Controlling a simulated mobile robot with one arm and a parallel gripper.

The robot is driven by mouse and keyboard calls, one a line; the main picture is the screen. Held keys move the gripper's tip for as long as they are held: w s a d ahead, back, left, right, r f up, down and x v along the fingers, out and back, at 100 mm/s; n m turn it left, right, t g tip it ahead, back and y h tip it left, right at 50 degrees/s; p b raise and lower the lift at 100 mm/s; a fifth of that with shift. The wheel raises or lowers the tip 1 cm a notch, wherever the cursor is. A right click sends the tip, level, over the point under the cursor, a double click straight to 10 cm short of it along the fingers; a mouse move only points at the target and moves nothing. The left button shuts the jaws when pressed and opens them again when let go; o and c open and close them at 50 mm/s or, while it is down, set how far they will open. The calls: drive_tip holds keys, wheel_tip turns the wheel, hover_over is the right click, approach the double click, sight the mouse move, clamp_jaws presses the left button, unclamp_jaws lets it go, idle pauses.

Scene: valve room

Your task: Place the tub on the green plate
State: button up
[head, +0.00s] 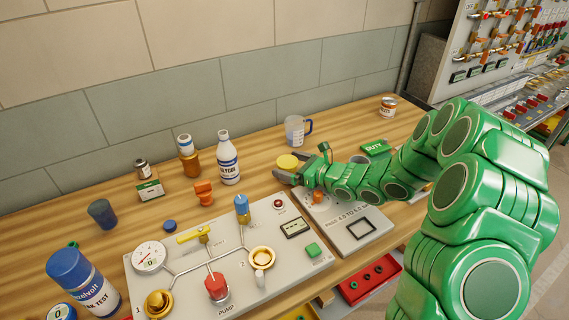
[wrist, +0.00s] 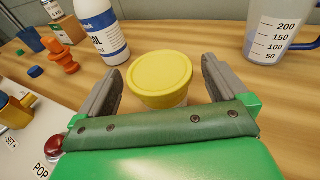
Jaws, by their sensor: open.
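The tub (wrist: 160,80) has a yellow lid and stands on the wooden bench in the wrist view. It also shows in the head view (head: 287,161), just beyond my fingertips. My gripper (head: 277,169) is open, with one finger on each side of the tub in the wrist view (wrist: 161,72). I cannot tell whether either finger touches it. The tub's lower body is mostly hidden by its lid and my gripper. A green plate (head: 375,147) with white lettering lies on the bench to the right, behind my arm.
A white bottle (head: 228,160) stands left of the tub, and a measuring jug (head: 295,130) stands behind it. An orange-labelled can (head: 388,107) is at the far right. The valve panel (head: 225,265) fills the bench front. Bare wood lies between the jug and the green plate.

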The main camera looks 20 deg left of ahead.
drive_tip(key=v, duration=0.9)
drive_tip(key=shift+s+d+r, duration=0.1)
drive_tip(key=shift+d+r, duration=0.05)
drive_tip(key=shift+d, duration=0.05)
